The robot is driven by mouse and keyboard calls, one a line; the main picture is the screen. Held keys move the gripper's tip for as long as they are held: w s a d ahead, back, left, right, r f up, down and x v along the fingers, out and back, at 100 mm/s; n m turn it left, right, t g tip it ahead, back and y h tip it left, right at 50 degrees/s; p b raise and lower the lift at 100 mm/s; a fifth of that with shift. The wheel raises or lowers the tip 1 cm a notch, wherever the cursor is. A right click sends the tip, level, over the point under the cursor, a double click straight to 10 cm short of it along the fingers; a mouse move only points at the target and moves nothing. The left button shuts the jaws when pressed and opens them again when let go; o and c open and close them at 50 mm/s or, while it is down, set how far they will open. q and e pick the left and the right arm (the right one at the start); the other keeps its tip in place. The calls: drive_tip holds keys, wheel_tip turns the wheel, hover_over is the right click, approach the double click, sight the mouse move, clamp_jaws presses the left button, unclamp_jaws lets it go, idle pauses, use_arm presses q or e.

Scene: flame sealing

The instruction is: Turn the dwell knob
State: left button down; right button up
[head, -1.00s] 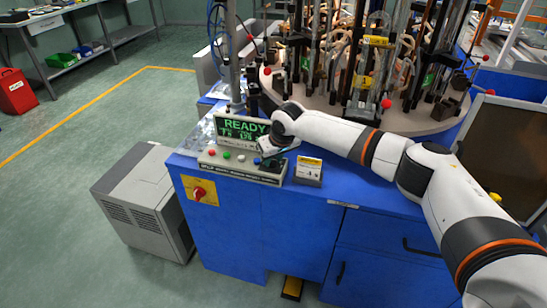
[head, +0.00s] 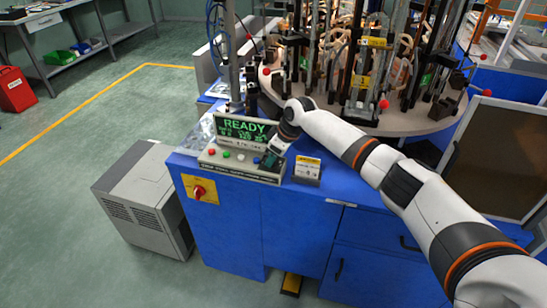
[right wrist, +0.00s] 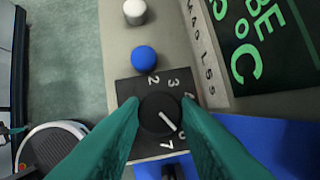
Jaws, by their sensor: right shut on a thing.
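The dwell knob (right wrist: 158,113) is a black round dial with a white pointer line. It sits on a dark plate with white numbers, and the pointer is turned toward the lower right in the right wrist view, between the 7 and the hidden or partly covered numbers. My right gripper (right wrist: 160,112) has its two teal fingers closed on the knob from both sides. In the head view my right gripper (head: 270,160) reaches down onto the right end of the grey control panel (head: 220,165), and it hides the knob there. My left gripper is not in view.
A display (head: 243,130) reading READY stands behind the panel. Red, green, white and blue buttons lie left of the knob; the blue button (right wrist: 144,58) is close to it. A small labelled box (head: 307,169) stands just right. The rotary machine (head: 400,118) rises behind.

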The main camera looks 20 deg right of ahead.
drive_tip(key=shift+n, duration=0.5)
drive_tip(key=o, duration=1)
drive_tip(key=shift+c, duration=0.2)
